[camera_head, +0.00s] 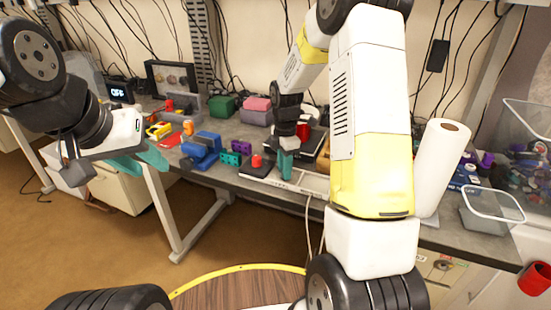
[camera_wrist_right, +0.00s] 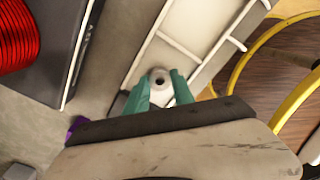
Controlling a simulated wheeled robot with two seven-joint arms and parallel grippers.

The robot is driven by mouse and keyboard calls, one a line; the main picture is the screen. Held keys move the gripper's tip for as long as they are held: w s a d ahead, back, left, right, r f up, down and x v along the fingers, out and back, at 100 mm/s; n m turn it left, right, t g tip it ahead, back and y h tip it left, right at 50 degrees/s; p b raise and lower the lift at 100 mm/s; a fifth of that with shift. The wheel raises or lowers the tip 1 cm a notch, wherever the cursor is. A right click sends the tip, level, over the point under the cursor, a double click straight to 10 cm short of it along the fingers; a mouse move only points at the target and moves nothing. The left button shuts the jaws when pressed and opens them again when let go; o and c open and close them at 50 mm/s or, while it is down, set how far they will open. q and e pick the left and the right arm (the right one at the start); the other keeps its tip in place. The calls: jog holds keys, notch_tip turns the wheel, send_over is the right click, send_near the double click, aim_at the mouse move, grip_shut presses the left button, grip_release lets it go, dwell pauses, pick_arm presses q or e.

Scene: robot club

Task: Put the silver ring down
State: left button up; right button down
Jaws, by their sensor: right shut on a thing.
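My right gripper (camera_head: 285,168) reaches down over the front part of the grey workbench, teal fingers lowest. In the right wrist view its two teal fingers (camera_wrist_right: 160,92) are shut on the silver ring (camera_wrist_right: 159,78), a small pale round piece with a dark hole. The ring appears over a white framed rack (camera_wrist_right: 150,45); I cannot tell if they touch. In the head view the ring is too small or hidden to make out. My left gripper (camera_head: 148,158) is out at the left with teal fingers, in front of the bench; its opening is unclear.
Blue (camera_head: 203,148) and teal (camera_head: 230,158) blocks stand to the left. A white paper roll (camera_head: 443,165) and clear bin (camera_head: 492,205) stand right.

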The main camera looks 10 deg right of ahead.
jog(key=shift+f, duration=0.15)
jog(key=c, duration=1.1)
grip_release()
jog(key=s+r+m+t, duration=0.1)
jog(key=s+r+m, duration=0.1)
jog(key=r, duration=0.7)
jog(key=s+r+m, duration=0.2)
jog(key=s+r, duration=0.1)
jog(key=r, duration=0.6)
jog(key=s+r+m+t, duration=0.1)
jog(key=s+m, duration=0.4)
jog(key=s, duration=0.1)
jog(key=s+a+r+m+t+y, duration=0.1)
jog(key=s+r+m+t, duration=0.1)
jog(key=s+m, duration=0.3)
jog(key=s+a+r+m+t+y, duration=0.1)
jog(key=s+r+m+t, duration=0.1)
jog(key=s+m, duration=0.3)
jog(key=shift+s+m, duration=0.3)
jog(key=shift+s, duration=1.35)
